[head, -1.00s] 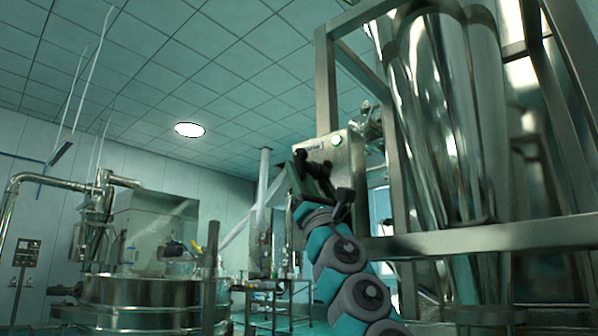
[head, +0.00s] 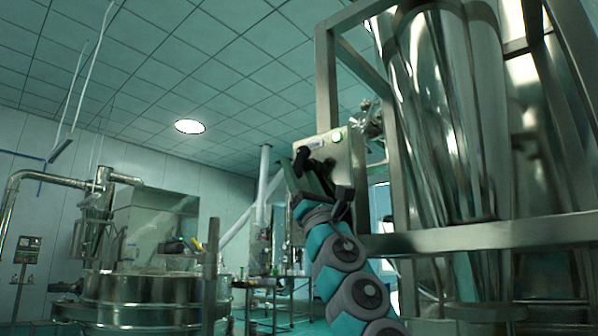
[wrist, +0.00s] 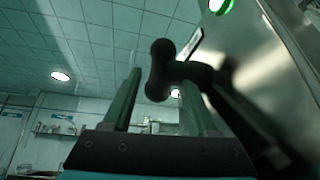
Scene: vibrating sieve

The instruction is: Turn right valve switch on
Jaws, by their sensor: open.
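The valve switch is a black handle with a rounded end, standing out from a steel control box (head: 347,160). In the wrist view the handle (wrist: 165,72) shows between my two finger lines, near their tips. My gripper (wrist: 160,85) is open, with one finger on each side of the handle in the picture. I cannot tell whether a finger touches it. In the head view my gripper (head: 312,172) is right in front of the box and partly covers the handle. A green lit button (head: 337,136) is on the box and also shows at the top of the wrist view.
A steel frame (head: 326,90) and tall shiny cylinders (head: 440,120) stand close on the right. A round steel sieve (head: 140,292) stands at lower left. A low table (head: 272,284) is behind. The space left of my arm is open.

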